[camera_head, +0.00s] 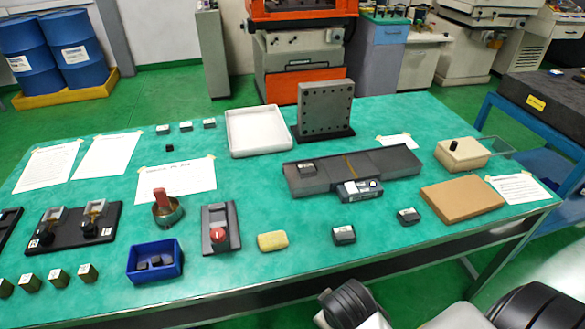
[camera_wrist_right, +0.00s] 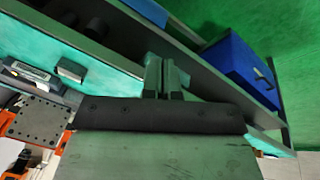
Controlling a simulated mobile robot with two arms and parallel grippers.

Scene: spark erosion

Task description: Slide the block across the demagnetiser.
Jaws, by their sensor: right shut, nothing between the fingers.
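The demagnetiser (camera_head: 379,163) is a long, dark, flat-topped bed with raised ends on the green table, right of centre. A control box (camera_head: 359,190) with a pale label and a knob sits at its front edge. A small dark block (camera_head: 307,168) rests on the left part of the bed. A brownish line crosses the bed's middle, right of this block. My right gripper (camera_wrist_right: 163,76) shows in the right wrist view, its two fingers together and empty, apart from the block. My left gripper is in neither view.
Two small dark blocks (camera_head: 344,235) with pale labels stand in front of the demagnetiser. A drilled angle plate (camera_head: 325,108) stands behind. A blue bin (camera_head: 155,262) is front left.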

